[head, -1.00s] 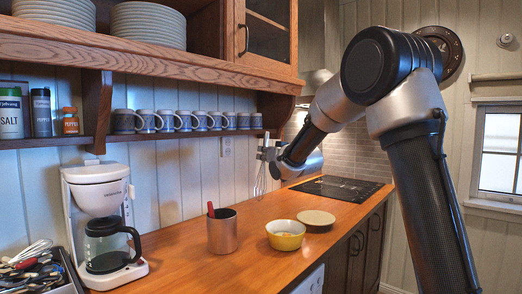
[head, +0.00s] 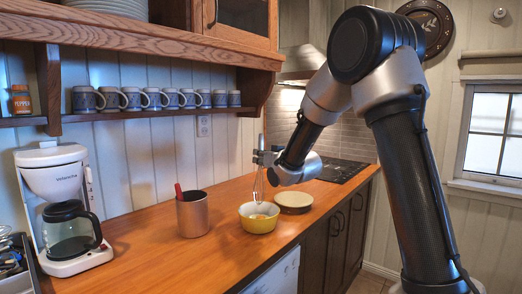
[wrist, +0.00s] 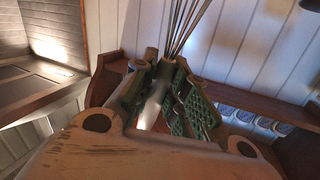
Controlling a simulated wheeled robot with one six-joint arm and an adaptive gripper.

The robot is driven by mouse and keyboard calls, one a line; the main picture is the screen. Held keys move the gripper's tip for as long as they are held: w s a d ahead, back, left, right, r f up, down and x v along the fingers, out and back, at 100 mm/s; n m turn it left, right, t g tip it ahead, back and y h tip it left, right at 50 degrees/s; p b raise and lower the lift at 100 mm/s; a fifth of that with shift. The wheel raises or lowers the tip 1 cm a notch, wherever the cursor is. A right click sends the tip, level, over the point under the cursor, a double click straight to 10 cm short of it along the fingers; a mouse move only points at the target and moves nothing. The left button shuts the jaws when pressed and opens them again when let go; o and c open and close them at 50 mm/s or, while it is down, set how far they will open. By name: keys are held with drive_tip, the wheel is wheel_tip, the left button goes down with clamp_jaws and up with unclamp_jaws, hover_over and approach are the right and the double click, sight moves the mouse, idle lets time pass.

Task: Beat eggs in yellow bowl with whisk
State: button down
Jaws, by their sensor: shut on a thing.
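The yellow bowl (head: 259,226) stands on the wooden counter, with something pale, likely egg, showing inside. My gripper (head: 263,157) is shut on the whisk (head: 258,187) and holds it upright, wires down, above the bowl. The lower wire end is over or just inside the bowl's opening; I cannot tell if it touches the contents. In the wrist view my gripper's green-padded fingers (wrist: 170,85) close around the whisk, and its thin wires (wrist: 184,25) stretch away beyond them.
A pale plate (head: 294,201) lies right behind the bowl. A copper canister (head: 193,216) with a red-handled utensil stands to its left. A white coffee maker (head: 60,190) stands at far left. Mugs (head: 190,99) line the shelf above. A dark cooktop (head: 338,170) lies beyond.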

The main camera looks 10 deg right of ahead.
sight(261, 174)
drive_tip(key=shift+f, duration=3.3)
